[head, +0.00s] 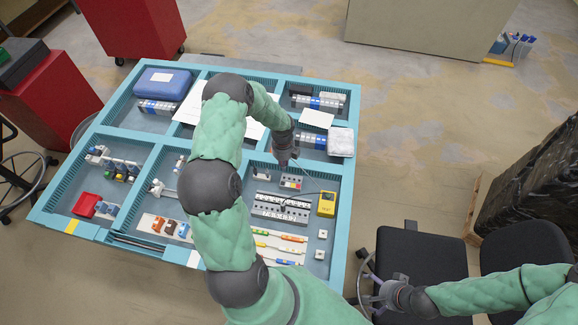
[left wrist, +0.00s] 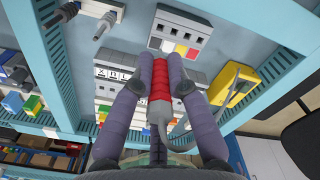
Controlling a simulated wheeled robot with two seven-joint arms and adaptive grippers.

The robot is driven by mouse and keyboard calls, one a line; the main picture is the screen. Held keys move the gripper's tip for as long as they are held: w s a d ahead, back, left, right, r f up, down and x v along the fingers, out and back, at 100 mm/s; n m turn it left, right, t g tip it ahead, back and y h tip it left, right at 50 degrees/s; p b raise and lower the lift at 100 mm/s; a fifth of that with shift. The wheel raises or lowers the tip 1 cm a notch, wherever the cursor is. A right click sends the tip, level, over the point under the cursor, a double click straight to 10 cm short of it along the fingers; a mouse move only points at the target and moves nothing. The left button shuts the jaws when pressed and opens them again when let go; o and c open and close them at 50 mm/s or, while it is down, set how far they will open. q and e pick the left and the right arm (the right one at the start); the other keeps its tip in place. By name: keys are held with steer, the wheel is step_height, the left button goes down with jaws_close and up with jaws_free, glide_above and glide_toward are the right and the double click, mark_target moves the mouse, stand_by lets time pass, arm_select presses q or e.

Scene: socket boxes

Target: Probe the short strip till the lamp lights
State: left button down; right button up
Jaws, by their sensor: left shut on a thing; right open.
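My left gripper (head: 284,160) is shut on a red probe (left wrist: 160,85) with a grey cable, seen between the fingers in the left wrist view (left wrist: 160,90). The short strip (head: 291,182), a light grey block with coloured terminals, also shows just beyond the fingertips in the left wrist view (left wrist: 185,32). The probe's tip is hidden, so I cannot tell whether it touches the strip. A yellow tester (head: 326,204) is to the right of the strips and shows in the left wrist view (left wrist: 232,84); no lit lamp is discernible. My right gripper (head: 374,297) is open and empty, off the table.
A longer grey strip (head: 282,207) lies in front of the short strip. Blue dividers split the table (head: 103,128) into compartments holding other modules, a blue case (head: 162,83) and papers. A dark chair (head: 422,258) stands right of the table near my right arm.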

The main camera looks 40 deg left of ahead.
arm_select(q)
step_height(320, 180, down, 6)
steer(key=b, duration=0.3)
steer(key=shift+r+b, duration=0.15)
steer(key=shift+b, duration=0.2)
steer(key=shift+w+r, duration=0.1)
steer(key=shift+r, duration=0.05)
steer(key=shift+f+b, duration=0.95)
steer(key=shift+f, duration=0.3)
stand_by(1.1)
steer(key=c, duration=1.1)
jaws_free()
steer(key=shift+c, duration=0.2)
